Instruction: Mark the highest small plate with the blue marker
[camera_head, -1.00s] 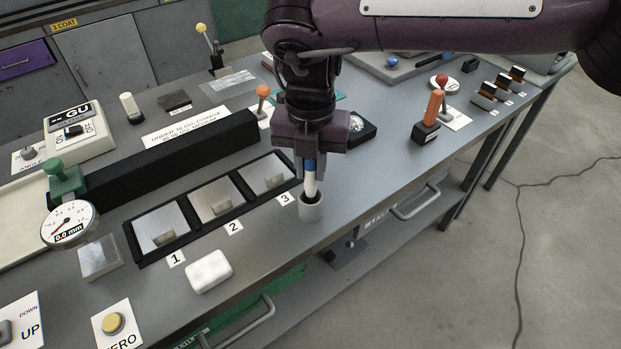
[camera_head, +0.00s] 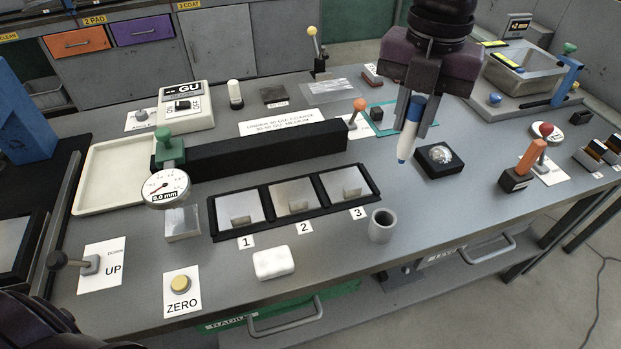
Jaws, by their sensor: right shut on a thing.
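My right gripper (camera_head: 416,122) is shut on the blue marker (camera_head: 405,145), a white and blue pen hanging with its blue end down. It is held up in the air, apart from the grey cup (camera_head: 381,228). Three small metal plates lie in the black three-slot tray: plate 1 (camera_head: 232,209), plate 2 (camera_head: 287,196) and plate 3 (camera_head: 342,184). I cannot tell which is highest. A dial gauge (camera_head: 164,187) reading 0.0 mm stands left of the tray, under a green-topped post (camera_head: 170,148). My left gripper is not in view.
A white block (camera_head: 274,263) lies in front of the tray, with a ZERO button (camera_head: 180,283) and an UP/DOWN lever (camera_head: 90,264) to its left. A long black bar (camera_head: 260,149) lies behind the tray. A black box with a shiny dome (camera_head: 438,161) is near the marker.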

